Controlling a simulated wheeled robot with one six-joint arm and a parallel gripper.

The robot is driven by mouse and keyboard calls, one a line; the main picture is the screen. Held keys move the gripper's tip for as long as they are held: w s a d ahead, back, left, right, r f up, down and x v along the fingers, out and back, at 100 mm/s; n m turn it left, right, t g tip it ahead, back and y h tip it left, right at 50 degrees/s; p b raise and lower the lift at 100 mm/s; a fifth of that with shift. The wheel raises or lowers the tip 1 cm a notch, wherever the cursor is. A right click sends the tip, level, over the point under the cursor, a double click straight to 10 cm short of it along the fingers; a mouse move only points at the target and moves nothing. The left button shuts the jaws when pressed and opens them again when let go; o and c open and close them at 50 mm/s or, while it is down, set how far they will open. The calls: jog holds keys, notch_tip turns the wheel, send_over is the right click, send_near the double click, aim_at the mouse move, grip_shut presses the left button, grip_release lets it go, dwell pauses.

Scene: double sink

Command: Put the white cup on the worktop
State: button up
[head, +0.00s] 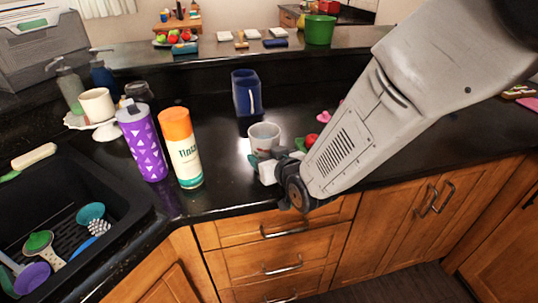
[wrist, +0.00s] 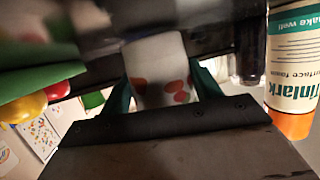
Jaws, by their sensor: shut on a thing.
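A white cup with red and orange spots (head: 264,136) is upright over the dark worktop, near its front edge. I cannot tell whether its base touches the worktop. My gripper (head: 272,163) is shut on this cup, coming from the front right. In the wrist view the cup (wrist: 158,62) is between the two green fingers of my gripper (wrist: 163,88). The lower part of the cup is partly hidden by the gripper in the head view. A plain cream cup (head: 97,104) rests on a small white stand at the left. The worktop (head: 226,190) is black and glossy.
An orange-capped spray can (head: 183,150) and a purple bottle (head: 144,145) stand left of the held cup. A blue container (head: 246,92) stands behind it. Red and pink items (head: 311,140) lie to its right, partly behind my arm. The sink (head: 50,225) holds utensils.

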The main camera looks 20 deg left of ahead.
jog(key=shift+f, duration=0.15)
jog(key=o, duration=1.2)
jog(key=shift+a, duration=0.1)
jog(key=shift+s+r, duration=0.2)
jog(key=shift+r, duration=0.05)
jog(key=v, duration=1.1)
jog(key=shift+s+d+r, duration=0.1)
jog(key=shift+d+r, duration=0.1)
jog(key=shift+d, duration=0.1)
